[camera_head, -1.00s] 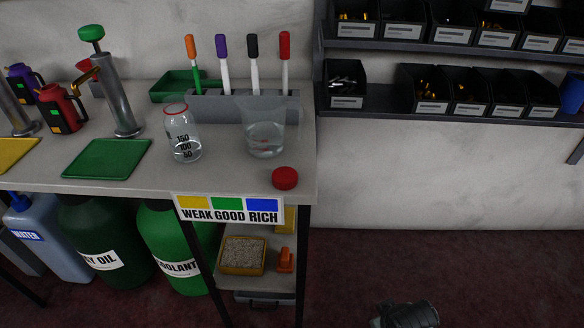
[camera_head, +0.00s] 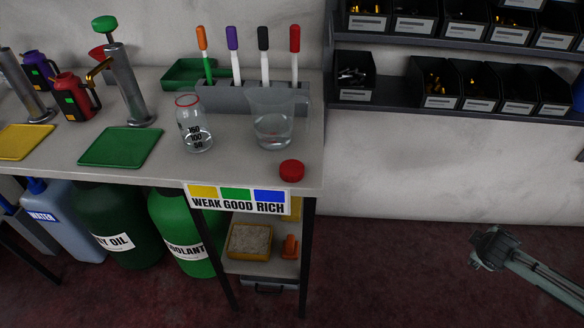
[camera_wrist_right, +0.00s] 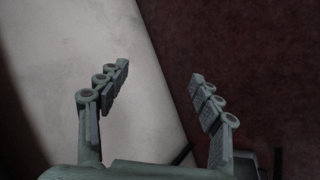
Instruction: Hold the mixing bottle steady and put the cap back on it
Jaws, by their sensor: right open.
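The mixing bottle (camera_head: 195,128) is clear, with a red ring at its open neck and black volume marks. It stands upright on the table, with clear liquid low inside. The red cap (camera_head: 291,170) lies apart from it, near the table's front right corner. My right gripper (camera_wrist_right: 155,90) is open in the right wrist view, with nothing between its fingers. In the head view my right arm (camera_head: 520,262) comes in from the lower right, over the floor and well away from the table. My left gripper is not in view.
A clear beaker (camera_head: 272,122) stands right of the bottle. A grey rack (camera_head: 245,97) with several markers is behind them. A green mat (camera_head: 120,147) and a pump (camera_head: 128,92) are to the left. Shelves of black bins (camera_head: 440,104) hang at the right.

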